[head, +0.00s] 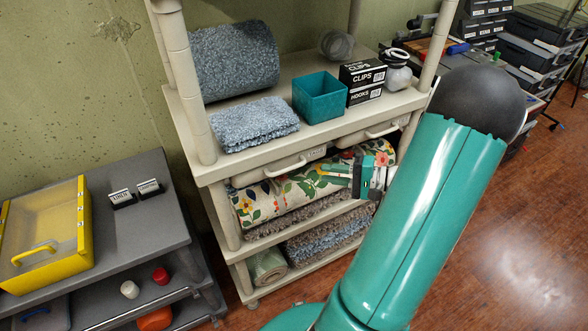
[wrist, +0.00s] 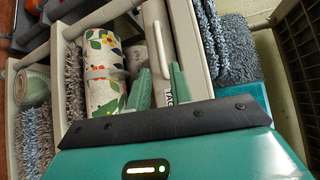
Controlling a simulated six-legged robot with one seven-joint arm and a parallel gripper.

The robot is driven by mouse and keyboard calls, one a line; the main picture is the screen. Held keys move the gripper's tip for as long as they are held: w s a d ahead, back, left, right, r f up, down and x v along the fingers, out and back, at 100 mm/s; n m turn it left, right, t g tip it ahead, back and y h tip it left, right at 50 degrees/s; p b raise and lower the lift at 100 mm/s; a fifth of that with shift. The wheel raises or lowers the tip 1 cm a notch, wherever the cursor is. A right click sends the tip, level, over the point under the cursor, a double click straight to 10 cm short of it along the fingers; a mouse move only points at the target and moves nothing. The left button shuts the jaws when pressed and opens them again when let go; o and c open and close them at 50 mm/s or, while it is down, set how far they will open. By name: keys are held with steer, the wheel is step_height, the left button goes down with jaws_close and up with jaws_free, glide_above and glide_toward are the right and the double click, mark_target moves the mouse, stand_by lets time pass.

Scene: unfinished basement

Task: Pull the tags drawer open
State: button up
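The tags drawer (head: 248,178) is the pale left drawer under the top board of the beige shelf unit and looks shut. In the wrist view its pale front (wrist: 188,45) bears a partly hidden label reading "TAG". Its bar handle (head: 287,168) also shows in the wrist view (wrist: 157,38). My gripper (head: 322,172) is in front of the unit, near the drawer's right end. Its two green fingers (wrist: 159,72) are apart with nothing held. The handle's near end shows between them in the picture; I cannot tell whether they touch it.
A floral roll (head: 290,197) lies just below the drawer, close to my fingers. A second drawer handle (head: 383,130) is to the right. A teal bin (head: 319,95) and folded blue towel (head: 254,124) sit above. A grey bench (head: 150,225) stands left. Floor (head: 480,260) is clear at right.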

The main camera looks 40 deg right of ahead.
mark_target(292, 169)
steer(key=x, duration=1)
steer(key=shift+w+a+f, duration=0.1)
steer(key=shift+w+a, duration=0.05)
steer(key=shift+w, duration=0.05)
jaws_close()
